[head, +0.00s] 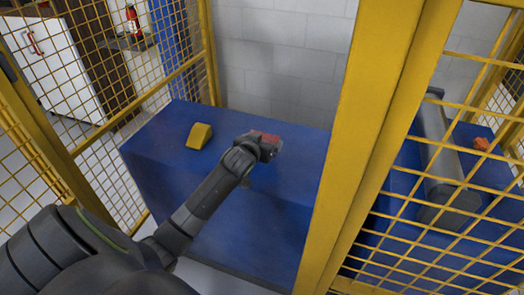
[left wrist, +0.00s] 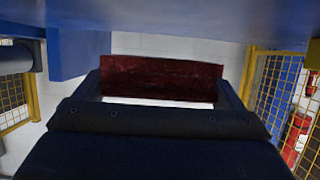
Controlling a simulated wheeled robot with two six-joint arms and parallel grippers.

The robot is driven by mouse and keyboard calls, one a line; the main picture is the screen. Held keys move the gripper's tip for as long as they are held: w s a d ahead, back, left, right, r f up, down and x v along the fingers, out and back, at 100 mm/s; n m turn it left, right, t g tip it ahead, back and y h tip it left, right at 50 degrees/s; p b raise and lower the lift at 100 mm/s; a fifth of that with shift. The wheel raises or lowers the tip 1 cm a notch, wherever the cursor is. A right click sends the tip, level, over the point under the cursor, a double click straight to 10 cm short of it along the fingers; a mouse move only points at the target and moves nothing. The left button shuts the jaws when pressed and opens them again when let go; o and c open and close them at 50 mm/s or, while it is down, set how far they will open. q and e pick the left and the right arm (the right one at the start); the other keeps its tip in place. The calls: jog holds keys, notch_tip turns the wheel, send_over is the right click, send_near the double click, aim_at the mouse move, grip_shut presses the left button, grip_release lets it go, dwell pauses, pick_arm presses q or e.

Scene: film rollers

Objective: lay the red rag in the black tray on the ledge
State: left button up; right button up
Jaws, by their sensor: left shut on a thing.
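My left gripper (head: 268,146) reaches over the blue block's top in the head view. It is shut on the red rag (head: 266,137), which shows as a small red patch at the jaws. In the left wrist view the dark red rag (left wrist: 160,78) spans the space between the two fingers, below a blue surface. I cannot make out a black tray in either view. My right gripper is not in view.
The large blue block (head: 170,150) has a yellow wedge (head: 199,136) on it. A yellow post (head: 370,120) and mesh stand to the right, with a grey roller (head: 440,160) and an orange piece (head: 482,143) behind. A white cabinet (head: 50,65) stands beyond the left mesh.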

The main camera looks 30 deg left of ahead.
pick_arm(q)
notch_tip(320, 180, up, 5)
jog(key=shift+r, duration=0.1)
jog(key=s+d+r+m+h+p, duration=0.1)
jog(key=s+d+r, duration=0.4)
jog(key=d+r, duration=0.3)
jog(key=s+d+r+m+h+p, duration=0.1)
jog(key=s+d+r+h, duration=0.1)
jog(key=s+d+r, duration=0.3)
jog(key=d+r, duration=0.4)
jog(key=d, duration=0.1)
jog(key=shift+d+r+m, duration=0.2)
jog(key=shift+r+m, duration=0.05)
jog(key=shift+m, duration=0.05)
jog(key=shift+a, duration=0.1)
